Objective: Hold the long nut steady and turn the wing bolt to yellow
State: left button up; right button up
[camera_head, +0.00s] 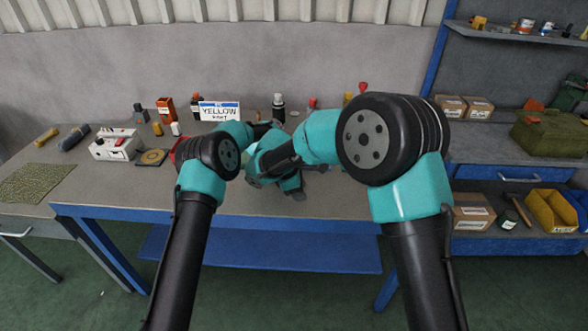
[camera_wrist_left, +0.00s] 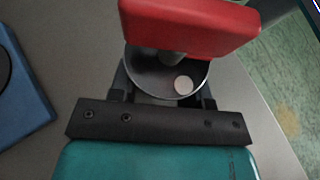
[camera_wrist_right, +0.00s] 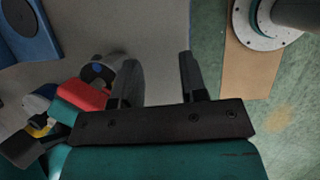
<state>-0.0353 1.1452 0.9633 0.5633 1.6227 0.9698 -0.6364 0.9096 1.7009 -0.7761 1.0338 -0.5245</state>
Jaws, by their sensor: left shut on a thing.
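In the left wrist view my left gripper (camera_wrist_left: 164,94) is shut on a grey round metal piece (camera_wrist_left: 140,75), which I take for the long nut. A red block (camera_wrist_left: 190,28), perhaps the wing bolt's wing, lies across that piece, and a small white disc (camera_wrist_left: 183,85) shows beside it. My right gripper (camera_wrist_right: 157,62) is open, with nothing between its fingers. In the right wrist view a red part (camera_wrist_right: 84,95) and a dark ring with a blue centre (camera_wrist_right: 97,71) are left of its fingers. In the head view my right gripper (camera_head: 297,190) is low over the bench; my arms hide the nut and bolt.
A sign reading YELLOW (camera_head: 219,111) stands at the back of the bench (camera_head: 340,203). A white box with knobs (camera_head: 116,145), a green mat (camera_head: 35,183) and small bottles are at the left. Shelves with cardboard boxes (camera_head: 473,212) and a yellow bin (camera_head: 551,210) stand at the right.

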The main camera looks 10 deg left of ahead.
jog(key=f+n+h, duration=0.1)
jog(key=s+a+f+n+t+h, duration=0.1)
jog(key=n, duration=0.1)
jog(key=shift+s+f, duration=0.15)
jog(key=shift+f, duration=0.1)
jog(key=shift+a+f+n+t+h, duration=0.2)
jog(key=shift+a+n+t+h, duration=0.15)
jog(key=shift+n+t+h, duration=0.35)
jog(key=shift+a+n+t, duration=0.35)
jog(key=shift+n+t, duration=0.15)
jog(key=shift+n, duration=0.2)
jog(key=w+a+r+n+t, duration=0.4)
jog(key=r+t, duration=0.2)
jog(key=shift+r, duration=0.2)
jog(key=shift+x, duration=3.75)
jog(key=shift+c, duration=0.2)
